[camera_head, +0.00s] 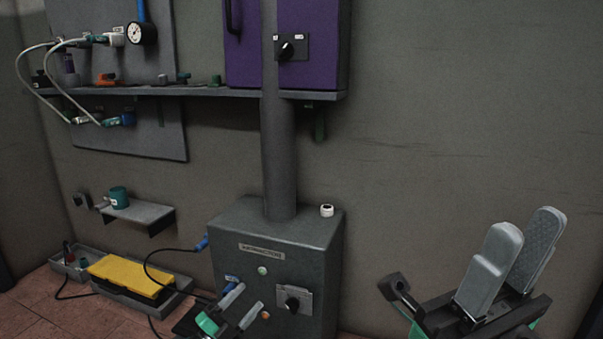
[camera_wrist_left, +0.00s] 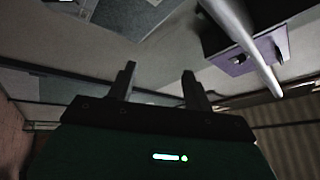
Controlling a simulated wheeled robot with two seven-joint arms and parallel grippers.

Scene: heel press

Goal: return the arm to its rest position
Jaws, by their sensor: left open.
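My left gripper (camera_head: 249,297) is low in the head view, in front of the grey base box of the column. Its two fingers stand apart with nothing between them. In the left wrist view its dark fingers (camera_wrist_left: 156,82) are also apart and empty. My right gripper (camera_head: 527,222) is at the lower right of the head view. Its two grey fingers point up and stand apart, with nothing held between them. Most of both arms is outside the head view.
The grey base box (camera_head: 233,227) bears a small white knob (camera_head: 326,210) and a dark switch. A yellow case (camera_head: 132,274) sits low left. The wall at right is clear.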

